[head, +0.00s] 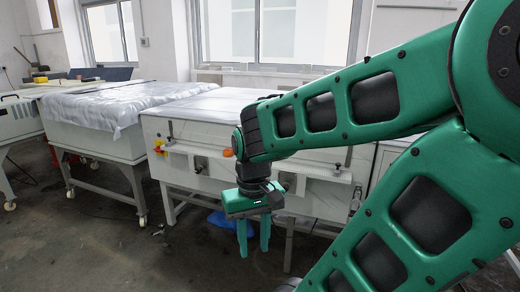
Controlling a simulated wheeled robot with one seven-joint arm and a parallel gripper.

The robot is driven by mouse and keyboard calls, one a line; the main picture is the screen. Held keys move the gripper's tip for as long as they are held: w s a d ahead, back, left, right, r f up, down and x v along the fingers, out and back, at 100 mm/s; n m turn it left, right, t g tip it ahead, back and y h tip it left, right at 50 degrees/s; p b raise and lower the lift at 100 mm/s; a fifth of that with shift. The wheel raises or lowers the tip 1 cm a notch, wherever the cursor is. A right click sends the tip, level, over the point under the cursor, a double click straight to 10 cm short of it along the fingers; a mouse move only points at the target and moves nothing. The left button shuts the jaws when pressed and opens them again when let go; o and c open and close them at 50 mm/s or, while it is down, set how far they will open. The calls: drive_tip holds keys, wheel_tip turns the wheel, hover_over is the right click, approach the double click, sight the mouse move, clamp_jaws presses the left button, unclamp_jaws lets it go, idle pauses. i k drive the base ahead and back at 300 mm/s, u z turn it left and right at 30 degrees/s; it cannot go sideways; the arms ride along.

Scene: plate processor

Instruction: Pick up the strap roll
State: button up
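I cannot make out a strap roll for certain in the head view. My gripper (254,247) hangs from my green arm near the middle of the picture, pointing down. Its two green fingers are apart with a visible gap, and nothing shows between them. It is in front of the white processor cabinet (205,135), below the level of its top. My arm hides much of the right side of the scene.
A second white unit (95,135) under a pale sheet (125,101) stands on wheeled legs to the left. A yellow item (40,79) lies behind it. A blue object (222,222) lies under the cabinet. The floor (110,250) at front left is mostly clear.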

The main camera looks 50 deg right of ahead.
sight(228, 153)
drive_tip(key=z, duration=0.65)
drive_tip(key=i, duration=0.95)
drive_tip(key=z, duration=0.6)
